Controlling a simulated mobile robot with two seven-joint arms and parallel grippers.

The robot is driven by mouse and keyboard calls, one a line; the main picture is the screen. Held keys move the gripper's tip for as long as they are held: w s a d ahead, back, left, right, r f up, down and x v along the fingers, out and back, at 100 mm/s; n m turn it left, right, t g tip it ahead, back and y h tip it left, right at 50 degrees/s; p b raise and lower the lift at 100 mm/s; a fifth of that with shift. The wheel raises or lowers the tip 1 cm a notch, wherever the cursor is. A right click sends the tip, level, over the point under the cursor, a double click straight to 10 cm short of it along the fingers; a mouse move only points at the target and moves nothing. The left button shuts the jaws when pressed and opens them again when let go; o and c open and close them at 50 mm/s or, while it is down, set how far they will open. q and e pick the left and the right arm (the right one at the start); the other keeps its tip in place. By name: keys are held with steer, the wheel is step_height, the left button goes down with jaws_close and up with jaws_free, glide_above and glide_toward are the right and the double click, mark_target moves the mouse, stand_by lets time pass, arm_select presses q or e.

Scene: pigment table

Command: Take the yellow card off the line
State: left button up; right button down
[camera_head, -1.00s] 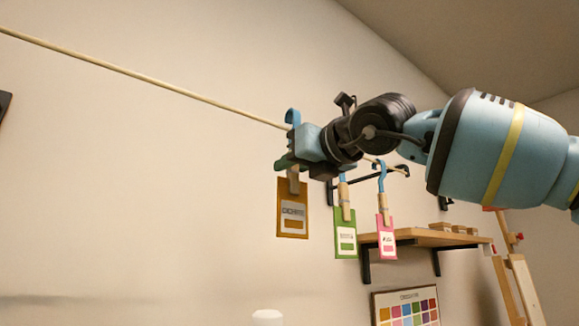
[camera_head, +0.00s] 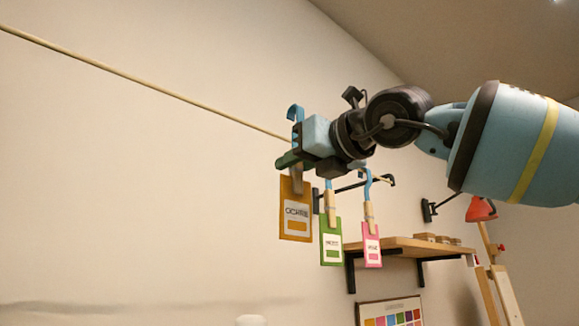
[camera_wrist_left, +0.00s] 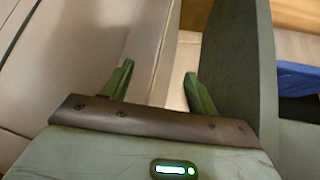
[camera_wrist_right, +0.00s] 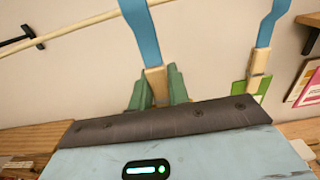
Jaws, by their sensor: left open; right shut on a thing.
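The ochre-yellow card (camera_head: 296,215) hangs from a wooden clothespin (camera_head: 297,182) under a blue hook (camera_head: 295,111). My right gripper (camera_head: 296,163) is shut on that clothespin, which also shows between its fingers in the right wrist view (camera_wrist_right: 157,85). The hook's curved top shows above the pale line (camera_head: 150,84), with its tip apparently clear of it; its top is out of the right wrist view. The card is hidden in the right wrist view. My left gripper (camera_wrist_left: 158,88) is open and empty, away from the line.
A green card (camera_head: 331,243) and a pink card (camera_head: 371,248) hang from blue hooks just right of the yellow one. Behind them are a wooden shelf (camera_head: 405,246) with small blocks and a colour chart (camera_head: 390,314). The wall left of the cards is clear.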

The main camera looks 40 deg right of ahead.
steer(key=shift+s+d, duration=0.1)
steer(key=shift+s, duration=1.25)
